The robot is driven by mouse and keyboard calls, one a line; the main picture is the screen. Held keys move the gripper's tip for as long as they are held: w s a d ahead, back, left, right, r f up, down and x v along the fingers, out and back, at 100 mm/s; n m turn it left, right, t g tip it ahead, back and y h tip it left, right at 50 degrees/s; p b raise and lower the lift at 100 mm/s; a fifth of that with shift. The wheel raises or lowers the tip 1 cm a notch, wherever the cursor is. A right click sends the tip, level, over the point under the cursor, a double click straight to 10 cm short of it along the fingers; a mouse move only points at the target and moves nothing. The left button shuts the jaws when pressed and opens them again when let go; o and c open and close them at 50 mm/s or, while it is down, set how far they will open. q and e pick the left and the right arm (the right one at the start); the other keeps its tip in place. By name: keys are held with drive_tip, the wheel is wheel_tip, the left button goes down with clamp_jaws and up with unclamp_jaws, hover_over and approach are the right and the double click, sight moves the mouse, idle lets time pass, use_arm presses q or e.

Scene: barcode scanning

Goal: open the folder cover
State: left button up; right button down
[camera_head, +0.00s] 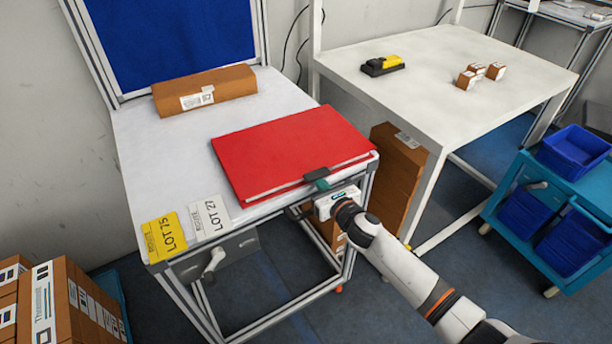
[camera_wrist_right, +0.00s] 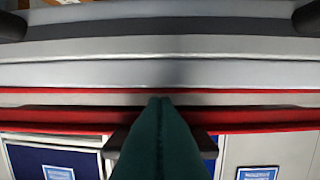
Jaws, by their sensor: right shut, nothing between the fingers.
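The red folder (camera_head: 290,150) lies on the white table with its cover down. Pale page edges show along its front side. My right gripper (camera_head: 319,180) is at the folder's front edge, near its right corner. In the right wrist view its teal fingers (camera_wrist_right: 160,130) are together with nothing between them, and their tips reach the red folder edge (camera_wrist_right: 60,116). I cannot tell whether the tips are under the cover or only against its edge. My left gripper is not in view.
A yellow LOT 75 card (camera_head: 164,238) and a white LOT 27 card (camera_head: 210,217) lie at the front left. A brown box (camera_head: 205,90) is at the back. A second table (camera_head: 440,60) holds a yellow-black device (camera_head: 383,65) and small boxes. The white table's left half is mostly clear.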

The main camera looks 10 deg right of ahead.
drive_tip(key=shift+r, duration=0.15)
idle(0.4)
drive_tip(key=r+p, duration=0.2)
drive_tip(key=r, duration=0.1)
drive_tip(key=r+p, duration=0.2)
drive_tip(key=p, duration=0.1)
drive_tip(key=shift+w+r+p, duration=0.2)
drive_tip(key=shift+r+p, duration=0.1)
drive_tip(key=shift+r, duration=0.1)
drive_tip(key=shift+a+r+p, duration=0.1)
drive_tip(key=shift+r+p, duration=0.25)
drive_tip(key=r+p, duration=0.2)
drive_tip(key=shift+w+r, duration=0.35)
drive_tip(key=r+p, duration=0.1)
drive_tip(key=w+r+p, duration=0.1)
drive_tip(key=r+p, duration=0.1)
drive_tip(key=shift+w+a+r, duration=0.15)
drive_tip(key=shift+a+r, duration=0.15)
